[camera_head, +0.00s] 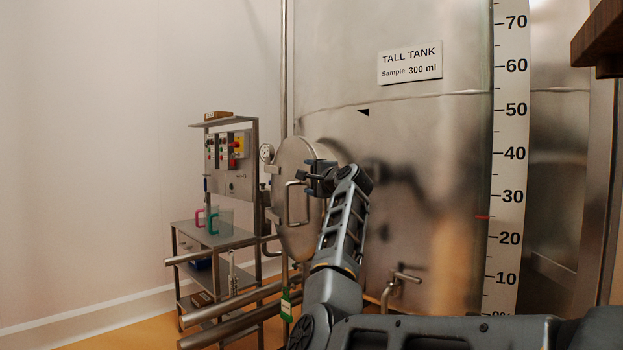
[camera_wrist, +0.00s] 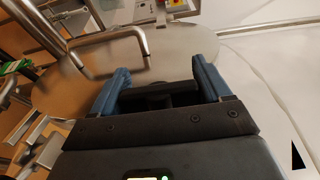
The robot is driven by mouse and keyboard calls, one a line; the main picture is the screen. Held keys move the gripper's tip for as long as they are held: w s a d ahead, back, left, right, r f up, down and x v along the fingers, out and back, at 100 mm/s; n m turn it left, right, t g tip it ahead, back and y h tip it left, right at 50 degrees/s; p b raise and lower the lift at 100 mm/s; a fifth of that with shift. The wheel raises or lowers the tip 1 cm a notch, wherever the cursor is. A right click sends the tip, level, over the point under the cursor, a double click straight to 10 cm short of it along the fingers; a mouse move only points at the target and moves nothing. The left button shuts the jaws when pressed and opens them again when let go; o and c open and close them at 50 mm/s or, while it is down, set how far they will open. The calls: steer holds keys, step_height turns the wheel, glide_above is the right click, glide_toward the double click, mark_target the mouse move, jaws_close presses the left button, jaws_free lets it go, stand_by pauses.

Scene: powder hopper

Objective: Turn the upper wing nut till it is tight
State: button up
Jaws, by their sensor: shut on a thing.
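The round steel hatch door (camera_head: 291,225) with a bent handle (camera_head: 296,203) sits on the side of the tall tank. My gripper (camera_head: 316,178) is at the upper right edge of this door. In the wrist view my gripper (camera_wrist: 160,68) has its two blue fingers on either side of a dark crosswise piece (camera_wrist: 158,96), which appears to be the upper wing nut, and is shut on it. The nut's stem and seat are mostly hidden by the fingers and gripper body, so how tight it is cannot be seen. The lower wing nut cannot be made out.
The door handle (camera_wrist: 88,42) stands out close to the left finger. A pressure gauge (camera_head: 266,152) is by the door's upper left. A steel cart (camera_head: 212,235) with a control box and jugs stands left. Steel pipes (camera_head: 225,306) cross low in front.

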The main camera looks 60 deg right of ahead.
steer(key=c, duration=0.3)
steer(key=shift+f, duration=0.1)
